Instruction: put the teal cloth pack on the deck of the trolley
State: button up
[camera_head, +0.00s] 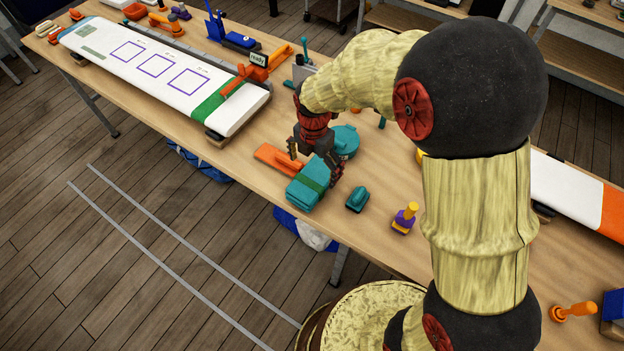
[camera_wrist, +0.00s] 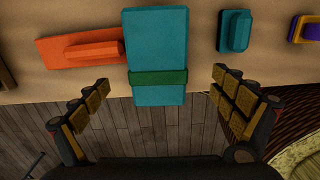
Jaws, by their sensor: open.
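The teal cloth pack (camera_head: 310,182) lies on the wooden table near its front edge, with a dark green band around it. In the wrist view the pack (camera_wrist: 155,45) sits between and beyond my open fingers, its near end reaching past the table edge. My gripper (camera_head: 314,165) is open just above the pack in the head view. In the wrist view my gripper (camera_wrist: 160,100) has one finger to each side of the pack, with a gap on both sides and no contact visible. I cannot make out a trolley deck for certain in either view.
An orange tool (camera_head: 278,160) lies left of the pack, close to it. A small teal block (camera_head: 357,199) and a purple-and-yellow stamp-like item (camera_head: 405,218) lie to the right. A long white panel (camera_head: 160,70) lies at the table's far left. A round teal item (camera_head: 345,141) stands behind.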

aim_at(313, 177)
jog(key=f, duration=0.4)
jog(key=f+b, duration=0.1)
jog(key=f, duration=0.1)
jog(key=shift+w+f, duration=0.3)
jog(key=shift+c, duration=0.8)
jog(key=c, duration=1.4)
jog(key=shift+r, duration=0.1)
